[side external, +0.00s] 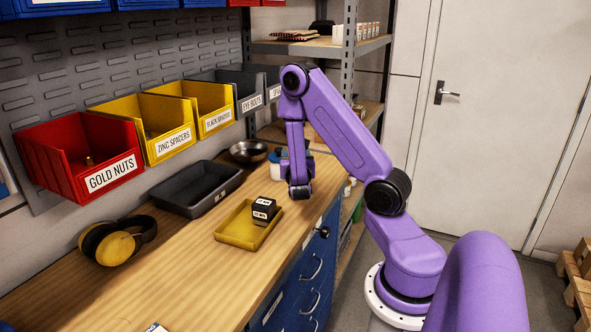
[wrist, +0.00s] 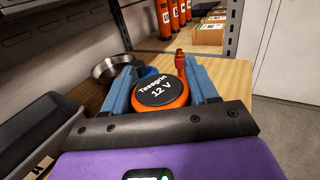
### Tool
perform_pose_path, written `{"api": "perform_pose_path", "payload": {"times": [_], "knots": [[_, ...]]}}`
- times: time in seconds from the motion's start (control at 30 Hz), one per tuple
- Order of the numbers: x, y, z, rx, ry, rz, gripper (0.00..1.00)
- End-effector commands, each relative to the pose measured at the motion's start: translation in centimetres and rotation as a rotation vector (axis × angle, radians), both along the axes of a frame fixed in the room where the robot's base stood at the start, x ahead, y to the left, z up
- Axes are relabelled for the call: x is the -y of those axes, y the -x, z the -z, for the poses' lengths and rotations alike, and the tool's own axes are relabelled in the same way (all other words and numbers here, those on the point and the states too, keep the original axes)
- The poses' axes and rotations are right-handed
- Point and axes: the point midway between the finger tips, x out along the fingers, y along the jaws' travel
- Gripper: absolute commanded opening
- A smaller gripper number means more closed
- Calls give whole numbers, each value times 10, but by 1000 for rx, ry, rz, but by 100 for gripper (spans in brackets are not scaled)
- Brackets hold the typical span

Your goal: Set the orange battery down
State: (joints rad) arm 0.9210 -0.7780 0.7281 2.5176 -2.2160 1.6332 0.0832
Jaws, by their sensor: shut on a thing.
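The orange battery (wrist: 160,89) has a black top marked 12 V. In the wrist view it sits between the two blue-grey fingers of my gripper (wrist: 158,70), which is shut on it. In the side view the fingers and the orange battery are hidden behind my purple wrist, above the far part of the bench. The wrist view does not show clearly whether the battery's underside touches the bench (side external: 180,255).
A yellow tray (side external: 235,240) holding a dark labelled block (side external: 264,208) lies nearer on the bench. A grey tray (side external: 195,198), metal bowl (side external: 248,151) and blue item (wrist: 147,72) stand near. Yellow ear defenders (side external: 115,243) lie left. Labelled bins line the wall.

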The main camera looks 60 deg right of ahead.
Motion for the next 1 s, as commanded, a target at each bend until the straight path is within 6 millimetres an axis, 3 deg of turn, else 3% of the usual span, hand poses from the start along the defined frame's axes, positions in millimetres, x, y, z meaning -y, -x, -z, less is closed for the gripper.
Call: {"api": "perform_pose_path", "payload": {"times": [0.4,0.9,0.93,1.0], "knots": [[0,0,36,0,1,-1,13],[0,0,42,1,3,-1,13],[0,0,43,0,1,-1,61],[0,0,43,0,1,-1,84]]}}
